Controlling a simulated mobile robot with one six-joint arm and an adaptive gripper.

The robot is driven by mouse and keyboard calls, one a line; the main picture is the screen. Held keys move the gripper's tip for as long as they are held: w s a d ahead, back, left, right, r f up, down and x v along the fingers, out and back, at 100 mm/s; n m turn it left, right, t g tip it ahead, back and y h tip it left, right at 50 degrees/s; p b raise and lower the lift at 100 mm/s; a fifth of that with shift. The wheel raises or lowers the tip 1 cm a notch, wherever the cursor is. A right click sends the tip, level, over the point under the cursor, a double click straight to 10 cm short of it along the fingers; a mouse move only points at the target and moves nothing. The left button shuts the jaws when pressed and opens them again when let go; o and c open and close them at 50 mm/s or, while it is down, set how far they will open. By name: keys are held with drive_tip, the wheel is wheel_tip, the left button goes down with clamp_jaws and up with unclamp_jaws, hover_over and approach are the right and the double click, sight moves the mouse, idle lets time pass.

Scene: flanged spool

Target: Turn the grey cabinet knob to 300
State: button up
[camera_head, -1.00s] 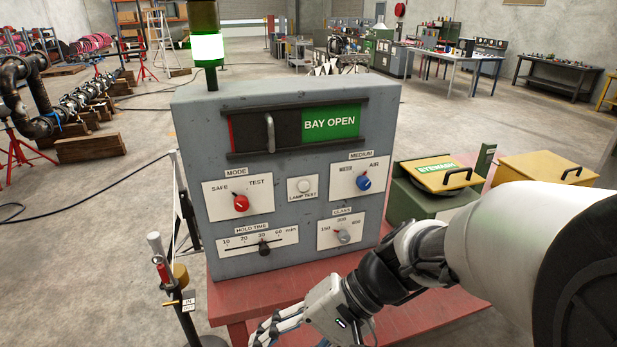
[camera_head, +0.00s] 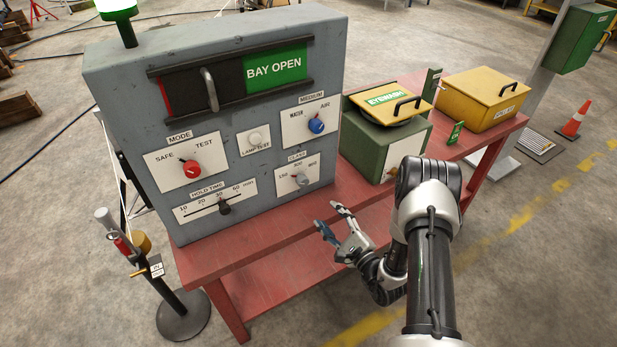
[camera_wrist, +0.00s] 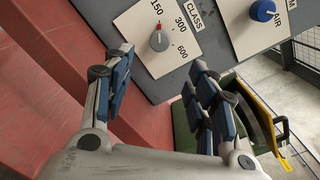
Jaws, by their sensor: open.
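The grey CLASS knob (camera_head: 303,180) is on a white plate at the lower right of the grey cabinet (camera_head: 115,95). In the wrist view the grey knob (camera_wrist: 159,41) is near the top, with its reddish pointer mark toward 150. The labels 150, 300 and 600 run around it. My gripper (camera_head: 328,216) is open and empty, in front of and below the knob, apart from it. In the wrist view my gripper's fingers (camera_wrist: 160,80) are spread, with the knob beyond the gap between them.
The blue MEDIUM knob (camera_head: 316,126) is above the grey one. The red MODE knob (camera_head: 191,170) and HOLD TIME slider (camera_head: 224,207) are to the left. A green eyewash box (camera_head: 366,135) and yellow bin (camera_head: 478,97) stand right on the red table (camera_head: 270,262).

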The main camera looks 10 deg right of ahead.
sight(305, 184)
drive_tip(key=x, duration=0.5)
drive_tip(key=b+x, duration=0.1)
drive_tip(key=x, duration=0.5)
drive_tip(key=b+x, duration=0.1)
drive_tip(key=x, duration=0.5)
drive_tip(key=shift+w+d+f, duration=0.15)
drive_tip(key=shift+d+f, duration=0.1)
drive_tip(key=shift+d, duration=0.05)
drive_tip(key=c, duration=1)
